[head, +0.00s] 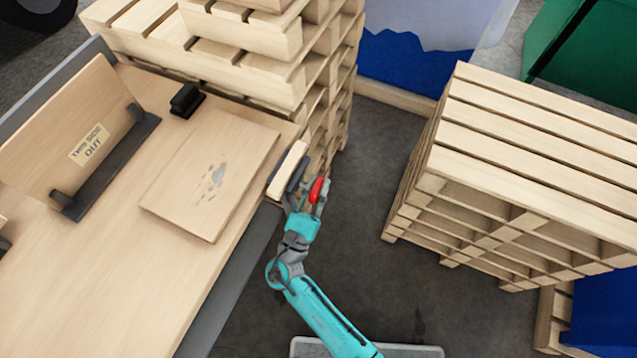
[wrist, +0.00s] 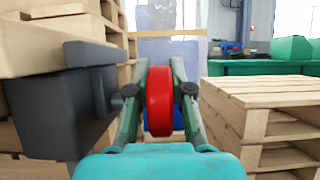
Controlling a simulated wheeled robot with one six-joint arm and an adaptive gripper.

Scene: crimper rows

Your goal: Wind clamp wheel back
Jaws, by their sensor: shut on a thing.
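The red clamp wheel (head: 317,190) sits at the bench's right edge, beside a dark grey clamp body (head: 296,174). In the wrist view the red wheel (wrist: 159,100) stands upright between my two fingers, and the dark clamp body (wrist: 62,108) is at the left. My gripper (head: 319,199) is shut on the wheel; it also shows in the wrist view (wrist: 159,82). A light wooden block (head: 287,170) lies along the clamp at the bench edge. The wheel's link to the clamp is hidden in both views.
The wooden bench (head: 110,262) fills the left, with a loose board (head: 180,200), a small black block (head: 187,98) and a leaning board marked "THIS SIDE OUT" (head: 70,130). Pallets are stacked behind (head: 320,75) and at right (head: 520,150). Dark floor (head: 370,200) lies clear between.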

